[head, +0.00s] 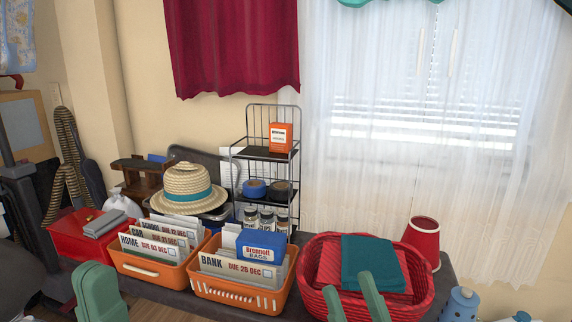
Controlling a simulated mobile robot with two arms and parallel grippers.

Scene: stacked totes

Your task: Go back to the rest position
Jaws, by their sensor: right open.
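My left gripper (100,291) is a green shape at the bottom edge, left of the orange totes. It is seen from the side, so its opening cannot be judged, and nothing shows in it. My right gripper (367,294) shows two green fingers, apart and empty, at the bottom edge in front of the red woven basket (424,293). Whether it touches the basket cannot be told. An orange tote (150,272) holds paper files marked HOME, CAR and SCHOOL. A second orange tote (238,295) to its right holds BANK files and a blue box (261,246).
The basket holds red and teal cloths (372,262). A red cup (423,238) stands behind it. A blue bottle (460,305) is at right. The air above the totes is clear.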

